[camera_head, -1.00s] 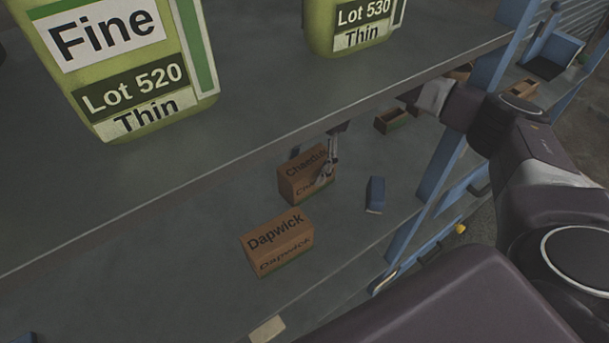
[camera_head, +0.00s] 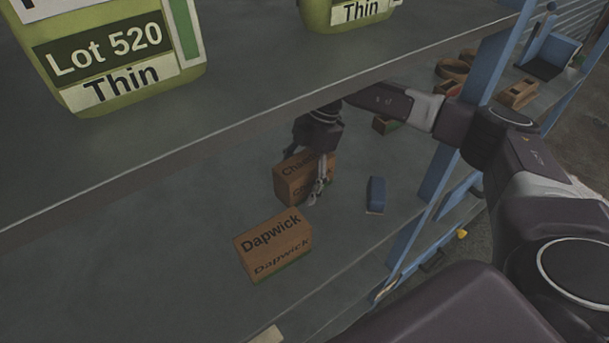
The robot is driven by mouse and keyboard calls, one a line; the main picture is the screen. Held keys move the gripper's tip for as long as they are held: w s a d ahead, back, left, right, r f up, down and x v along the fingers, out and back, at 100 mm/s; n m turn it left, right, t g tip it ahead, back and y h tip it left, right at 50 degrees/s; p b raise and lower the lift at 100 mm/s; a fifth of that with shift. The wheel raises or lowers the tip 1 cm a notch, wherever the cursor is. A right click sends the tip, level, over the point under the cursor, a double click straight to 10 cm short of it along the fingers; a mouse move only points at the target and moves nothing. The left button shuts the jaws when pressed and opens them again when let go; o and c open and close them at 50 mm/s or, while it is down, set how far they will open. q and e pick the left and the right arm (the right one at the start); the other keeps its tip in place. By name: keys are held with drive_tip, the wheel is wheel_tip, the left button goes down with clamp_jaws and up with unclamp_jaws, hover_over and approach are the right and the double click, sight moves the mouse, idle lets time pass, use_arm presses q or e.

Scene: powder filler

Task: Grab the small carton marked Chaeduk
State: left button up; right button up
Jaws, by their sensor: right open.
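The Chaeduk carton (camera_head: 290,188) is a small brown box on the lower shelf, in the middle of the head view. Its lettering is partly covered by my right gripper (camera_head: 308,180). My right arm comes in from the right under the upper shelf, and the gripper points down at the carton. The gripper is open; one finger shows in front of the carton's right end and another part is behind its back left. I cannot tell whether the fingers touch it. My left gripper is not in view.
A similar brown Dapwick carton (camera_head: 275,248) stands just in front. A blue block (camera_head: 375,194) lies to the right. A blue rack post (camera_head: 437,183) stands at the right. Open shelf lies left of the cartons.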

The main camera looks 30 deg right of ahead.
drive_tip(key=shift+f, duration=0.25)
idle(0.3)
drive_tip(key=c, duration=1.6)
